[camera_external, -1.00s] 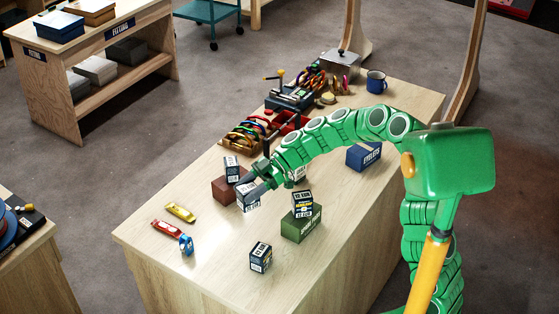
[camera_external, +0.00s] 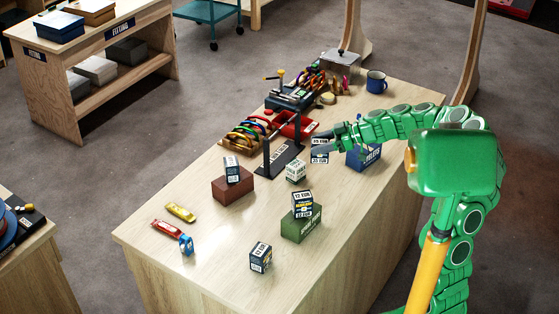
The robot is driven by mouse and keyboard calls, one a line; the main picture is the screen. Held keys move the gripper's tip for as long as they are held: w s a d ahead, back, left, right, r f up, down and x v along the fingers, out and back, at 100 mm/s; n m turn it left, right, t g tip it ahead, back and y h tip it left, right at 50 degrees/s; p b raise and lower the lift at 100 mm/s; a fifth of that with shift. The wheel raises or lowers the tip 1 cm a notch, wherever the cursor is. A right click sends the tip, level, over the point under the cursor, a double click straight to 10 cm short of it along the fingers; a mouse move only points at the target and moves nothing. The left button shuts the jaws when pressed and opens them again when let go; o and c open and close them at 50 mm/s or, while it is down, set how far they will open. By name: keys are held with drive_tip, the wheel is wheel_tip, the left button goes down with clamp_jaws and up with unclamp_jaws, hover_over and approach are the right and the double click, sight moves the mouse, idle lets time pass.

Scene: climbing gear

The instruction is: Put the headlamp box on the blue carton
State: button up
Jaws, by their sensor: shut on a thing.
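My gripper (camera_external: 326,146) is shut on a small dark-and-white box (camera_external: 320,155), which I take for the headlamp box; its product lettering is too small to read. It holds the box in the air, left of the blue carton (camera_external: 364,160) in the picture. The blue carton stands on the table toward the right edge, partly hidden behind my gripper and arm. No box is seen on the visible part of its top.
Similar boxes stand on the brown carton (camera_external: 233,190), on the green carton (camera_external: 301,226) and on the table (camera_external: 260,257). A whiter box (camera_external: 296,171) stands near a dark stand (camera_external: 281,160). A blue mug (camera_external: 376,82) stands behind the blue carton.

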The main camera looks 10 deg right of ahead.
drive_tip(key=d+r+m+t+h, duration=0.35)
drive_tip(key=d+m+t, duration=0.25)
drive_tip(key=d, duration=1.5)
hover_over(365, 146)
wheel_tip(365, 146, down, 9)
drive_tip(key=shift+f, duration=1.55)
drive_tip(key=shift+f, duration=0.1)
drive_tip(key=o, duration=1.1)
